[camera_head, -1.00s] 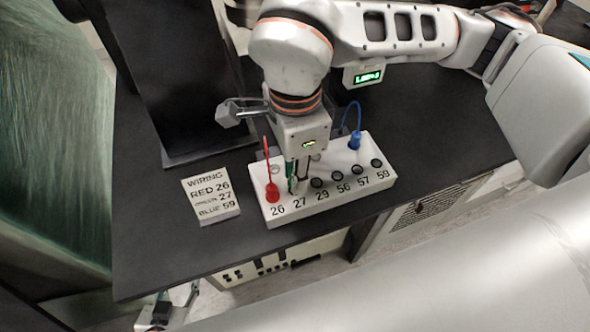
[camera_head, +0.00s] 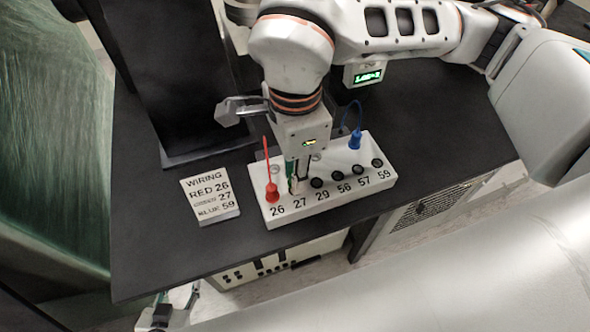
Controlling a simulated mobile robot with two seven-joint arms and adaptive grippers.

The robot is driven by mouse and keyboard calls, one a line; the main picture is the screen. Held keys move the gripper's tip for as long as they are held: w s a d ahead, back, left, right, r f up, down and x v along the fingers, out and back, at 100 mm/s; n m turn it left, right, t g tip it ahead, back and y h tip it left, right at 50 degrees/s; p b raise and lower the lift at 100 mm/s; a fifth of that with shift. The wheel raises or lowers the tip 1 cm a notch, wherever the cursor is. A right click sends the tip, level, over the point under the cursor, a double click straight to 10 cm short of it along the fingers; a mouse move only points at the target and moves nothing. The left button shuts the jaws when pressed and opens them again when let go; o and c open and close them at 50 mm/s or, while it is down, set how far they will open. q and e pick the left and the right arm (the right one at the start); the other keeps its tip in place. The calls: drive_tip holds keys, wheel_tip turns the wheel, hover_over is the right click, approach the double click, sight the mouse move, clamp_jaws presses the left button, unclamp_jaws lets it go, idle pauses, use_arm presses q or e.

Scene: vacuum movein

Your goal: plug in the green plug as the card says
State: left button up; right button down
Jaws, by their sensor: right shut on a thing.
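The white socket block (camera_head: 330,203) stands on the black table with a front row of holes labelled 26, 27, 29, 56, 57, 59. The card (camera_head: 210,196) reads RED 26, GREEN 27, BLUE 59. A red plug (camera_head: 272,193) stands at 26. A blue plug (camera_head: 355,142) stands at the block's back right. My right gripper (camera_head: 293,183) points down, shut on the green plug (camera_head: 289,170), at hole 27. The fingers hide most of the plug, and I cannot tell how deep it sits. A gripper at the bottom left (camera_head: 155,318), apparently my left, is mostly cut off.
The black table (camera_head: 430,125) is clear to the right of the block. A dark upright panel (camera_head: 165,80) stands behind the card. The table's front edge runs close before the block.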

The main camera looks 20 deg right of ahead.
drive_tip(key=shift+f+b, duration=0.3)
drive_tip(key=shift+f, duration=0.05)
idle(0.7)
drive_tip(key=shift+f+b, duration=0.55)
drive_tip(key=shift+f, duration=0.2)
idle(0.6)
drive_tip(key=c, duration=1.8)
unclamp_jaws()
wheel_tip(320, 180, up, 12)
drive_tip(key=shift+r, duration=0.1)
